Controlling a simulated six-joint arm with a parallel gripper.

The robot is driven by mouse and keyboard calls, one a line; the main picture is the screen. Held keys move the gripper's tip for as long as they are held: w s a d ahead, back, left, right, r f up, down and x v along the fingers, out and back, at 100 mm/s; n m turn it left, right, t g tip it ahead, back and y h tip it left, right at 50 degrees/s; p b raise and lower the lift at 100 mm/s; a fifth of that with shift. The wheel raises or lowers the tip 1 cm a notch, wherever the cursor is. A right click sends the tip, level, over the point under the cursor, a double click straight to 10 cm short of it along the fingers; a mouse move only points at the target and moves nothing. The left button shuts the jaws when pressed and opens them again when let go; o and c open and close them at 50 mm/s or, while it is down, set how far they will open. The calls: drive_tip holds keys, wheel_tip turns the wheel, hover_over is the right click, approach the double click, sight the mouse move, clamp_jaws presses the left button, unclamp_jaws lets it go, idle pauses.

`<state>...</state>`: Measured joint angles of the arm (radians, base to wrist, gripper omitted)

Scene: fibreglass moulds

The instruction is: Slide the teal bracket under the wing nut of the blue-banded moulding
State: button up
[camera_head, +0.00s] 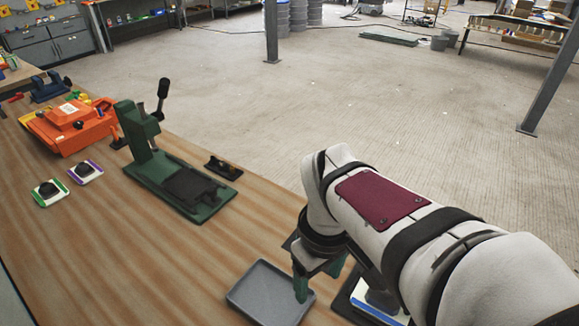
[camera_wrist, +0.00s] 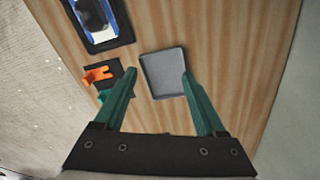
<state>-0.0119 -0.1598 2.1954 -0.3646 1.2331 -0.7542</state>
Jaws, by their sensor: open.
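My gripper (camera_wrist: 159,74) is open and empty, with its two green fingers pointing down over the grey tray in the wrist view. It also shows in the head view (camera_head: 318,277), beside the tray's right edge. A teal piece (camera_wrist: 102,97), which looks like the teal bracket, shows on a dark pad left of my left finger; that finger may cover part of it. The blue-banded moulding (camera_wrist: 96,18) sits in a black frame at the wrist view's top left, partly cut off. In the head view its blue and white edge (camera_head: 372,310) shows below my arm. Its wing nut is not clear.
The grey tray (camera_head: 268,296) looks empty. A green press (camera_head: 160,168), green-banded (camera_head: 50,191) and purple-banded (camera_head: 85,172) mouldings and an orange case (camera_head: 70,125) stand leftward. Bare bench lies between.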

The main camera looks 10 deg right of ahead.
drive_tip(key=w+d+f+n+t+h, duration=0.15)
drive_tip(key=w+f+n, duration=0.25)
drive_tip(key=w+n, duration=0.8)
drive_tip(key=w+d+f+n+t+h, duration=0.15)
drive_tip(key=w+f+n, duration=0.25)
drive_tip(key=w+n, duration=0.8)
drive_tip(key=w+d+f, duration=0.1)
drive_tip(key=w+f, duration=0.1)
drive_tip(key=f, duration=0.2)
drive_tip(key=w+d+f+m, duration=0.1)
drive_tip(key=w+d+f, duration=0.1)
drive_tip(key=f, duration=0.3)
drive_tip(key=w+d+f+m, duration=0.1)
drive_tip(key=w+d+f, duration=0.1)
drive_tip(key=f, duration=0.3)
drive_tip(key=shift+w+d+f, duration=0.1)
drive_tip(key=shift+w+f, duration=0.05)
drive_tip(key=shift+w, duration=0.1)
clamp_jaws()
